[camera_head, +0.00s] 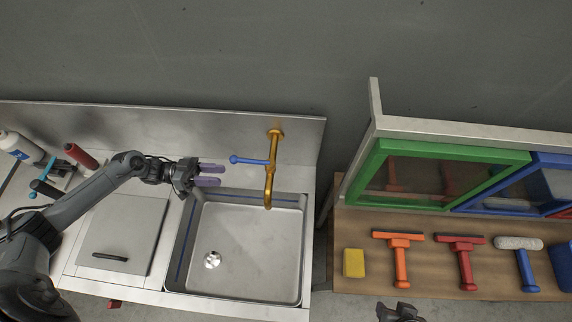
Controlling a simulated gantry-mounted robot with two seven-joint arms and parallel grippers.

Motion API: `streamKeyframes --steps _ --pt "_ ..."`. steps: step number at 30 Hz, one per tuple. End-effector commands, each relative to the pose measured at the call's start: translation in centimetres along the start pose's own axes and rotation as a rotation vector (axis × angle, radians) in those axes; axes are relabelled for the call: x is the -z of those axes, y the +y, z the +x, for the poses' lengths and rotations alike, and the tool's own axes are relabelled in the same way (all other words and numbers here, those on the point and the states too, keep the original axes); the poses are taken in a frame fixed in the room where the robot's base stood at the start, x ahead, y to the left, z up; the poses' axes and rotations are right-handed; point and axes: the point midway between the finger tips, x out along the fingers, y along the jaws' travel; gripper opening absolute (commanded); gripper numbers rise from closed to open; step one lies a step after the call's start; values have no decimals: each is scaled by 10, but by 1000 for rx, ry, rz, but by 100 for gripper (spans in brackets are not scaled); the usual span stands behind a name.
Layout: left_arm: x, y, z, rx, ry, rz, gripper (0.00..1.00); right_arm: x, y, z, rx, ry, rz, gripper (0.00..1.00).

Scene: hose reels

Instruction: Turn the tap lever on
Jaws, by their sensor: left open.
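The brass tap (268,180) stands at the back of the steel sink (240,250), its spout hanging over the basin. Its blue lever (247,160) sticks out to the left from the tap body and ends in a small ball. My left gripper (220,175) is open and empty, its two purple fingers pointing right. The fingertips are just left of and slightly below the lever's ball end; I cannot tell the gap in depth. Part of my right arm (398,312) shows at the bottom edge, but its fingers are not visible.
A grey lid with a black handle (110,257) lies left of the basin. Bottles and brushes (78,158) stand at the far left. On the right, a wooden table (440,283) holds squeegees, a roller and a yellow sponge (353,263) below green and blue frames (435,172).

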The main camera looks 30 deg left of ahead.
Motion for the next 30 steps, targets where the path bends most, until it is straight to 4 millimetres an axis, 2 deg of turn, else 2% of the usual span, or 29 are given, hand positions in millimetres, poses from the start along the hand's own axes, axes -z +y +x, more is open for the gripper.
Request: streamKeyframes --steps 1,3,8,14,24,30 --pt "3 -13 -9 10 -22 28 41 -3 0 10 1 1 0 43" --pt "14 -22 -14 12 -40 61 41 -4 -1 15 1 2 1 43" --pt "31 -33 -15 13 -50 109 41 -5 -1 20 1 5 1 43" --pt "36 -34 6 10 -43 117 41 -2 0 13 0 5 0 43" --pt "33 -35 61 10 -43 117 41 2 2 -1 -5 4 -5 43" --pt "31 -35 84 11 -44 116 41 2 2 -6 -6 3 -6 43"
